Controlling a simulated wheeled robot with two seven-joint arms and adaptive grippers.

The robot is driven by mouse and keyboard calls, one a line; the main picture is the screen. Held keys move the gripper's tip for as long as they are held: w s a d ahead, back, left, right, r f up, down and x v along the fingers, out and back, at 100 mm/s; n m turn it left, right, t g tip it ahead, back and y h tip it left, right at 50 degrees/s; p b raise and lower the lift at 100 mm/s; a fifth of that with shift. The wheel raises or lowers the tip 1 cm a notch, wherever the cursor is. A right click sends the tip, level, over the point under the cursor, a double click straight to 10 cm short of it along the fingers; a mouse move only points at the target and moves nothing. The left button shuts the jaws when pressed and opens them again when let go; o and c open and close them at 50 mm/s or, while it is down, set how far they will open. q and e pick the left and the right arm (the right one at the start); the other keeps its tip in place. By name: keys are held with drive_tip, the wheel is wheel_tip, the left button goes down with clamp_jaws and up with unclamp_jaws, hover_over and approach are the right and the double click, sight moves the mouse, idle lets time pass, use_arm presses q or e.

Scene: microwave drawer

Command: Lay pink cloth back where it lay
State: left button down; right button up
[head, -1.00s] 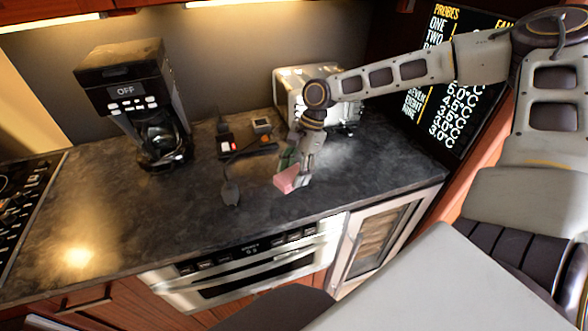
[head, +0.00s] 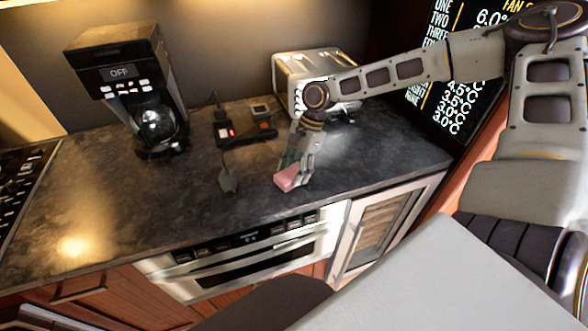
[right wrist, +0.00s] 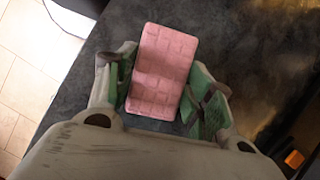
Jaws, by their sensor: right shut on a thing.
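The pink cloth (head: 289,177) is a small, thick pink block with a grid pattern. It is at the dark countertop (head: 120,215), near the front edge above the built-in oven. My right gripper (head: 297,168) reaches down from the right and is shut on it. In the right wrist view the cloth (right wrist: 162,72) sits between the green-padded fingers of my right gripper (right wrist: 165,95), with the dark counter behind it. I cannot tell whether the cloth touches the counter. My left gripper is not in view.
A black coffee maker (head: 125,85) stands at the back left, and a silver toaster (head: 330,75) stands behind my right gripper. A dark spatula-like utensil (head: 229,178) lies left of the cloth. A small rack with gadgets (head: 245,130) is behind it. The front-left counter is clear.

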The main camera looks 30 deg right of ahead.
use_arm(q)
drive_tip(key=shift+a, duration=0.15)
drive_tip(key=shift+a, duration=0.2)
use_arm(e)
drive_tip(key=o, duration=1.2)
drive_tip(key=shift+o, duration=0.2)
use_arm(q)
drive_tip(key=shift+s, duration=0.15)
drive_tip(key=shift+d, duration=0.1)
use_arm(e)
drive_tip(key=shift+w+d+r, duration=0.1)
drive_tip(key=shift+d+r, duration=0.15)
drive_tip(key=shift+r, duration=0.35)
drive_tip(key=v, duration=1)
drive_tip(key=shift+r, duration=0.25)
drive_tip(key=shift+d, duration=0.15)
drive_tip(key=shift+s+f, duration=0.1)
drive_tip(key=shift+s, duration=0.1)
